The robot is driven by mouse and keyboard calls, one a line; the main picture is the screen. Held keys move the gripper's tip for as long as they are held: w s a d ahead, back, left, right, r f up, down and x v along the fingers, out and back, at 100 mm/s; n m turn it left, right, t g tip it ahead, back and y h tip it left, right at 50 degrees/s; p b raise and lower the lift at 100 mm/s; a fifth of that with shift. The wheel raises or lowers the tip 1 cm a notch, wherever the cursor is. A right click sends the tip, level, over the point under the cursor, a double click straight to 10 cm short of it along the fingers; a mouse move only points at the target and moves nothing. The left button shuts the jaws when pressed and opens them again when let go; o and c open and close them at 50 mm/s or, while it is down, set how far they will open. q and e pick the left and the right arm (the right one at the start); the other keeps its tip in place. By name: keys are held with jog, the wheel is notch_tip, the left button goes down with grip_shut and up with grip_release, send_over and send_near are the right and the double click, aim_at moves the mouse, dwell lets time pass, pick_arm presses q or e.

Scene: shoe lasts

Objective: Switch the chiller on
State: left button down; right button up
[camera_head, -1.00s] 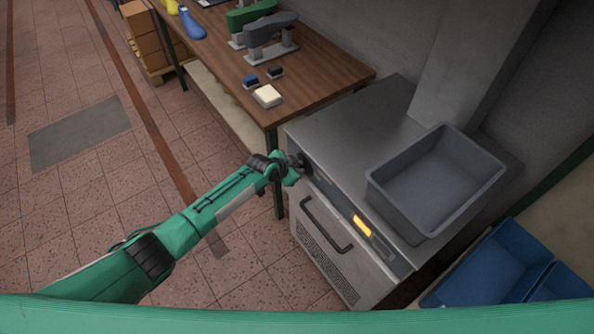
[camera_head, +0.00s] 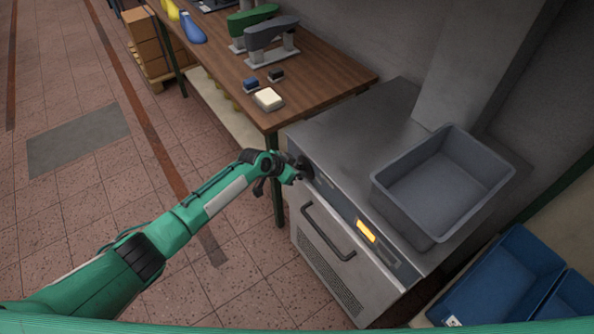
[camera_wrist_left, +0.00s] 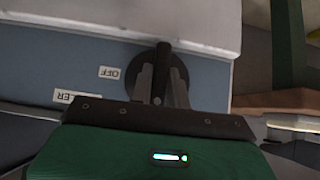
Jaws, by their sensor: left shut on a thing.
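The chiller (camera_head: 336,268) is a steel cabinet with a door handle and a lit amber display (camera_head: 366,231) on its front panel. My left gripper (camera_head: 299,170) is at the left end of that panel. In the left wrist view its two fingers (camera_wrist_left: 160,88) are shut on a dark round knob (camera_wrist_left: 163,62) with a bar-like grip. An "OFF" label (camera_wrist_left: 110,73) and a partly hidden label ending in "LER" (camera_wrist_left: 76,97) sit beside the knob. The gripper hides the knob in the head view. My right gripper is not in view.
A grey bin (camera_head: 440,190) stands on the chiller top. Blue bins (camera_head: 505,275) are at the lower right. A wooden table (camera_head: 335,75) with shoe lasts and small blocks is behind to the left. The tiled floor at left is clear.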

pick_arm(q)
jog(key=c, duration=1.3)
grip_release()
jog(key=shift+c, duration=0.2)
jog(key=b+v, duration=0.2)
jog(key=v, duration=1.1)
jog(key=shift+a+r, duration=0.2)
jog(key=shift+r, duration=0.05)
jog(key=shift+s, duration=0.15)
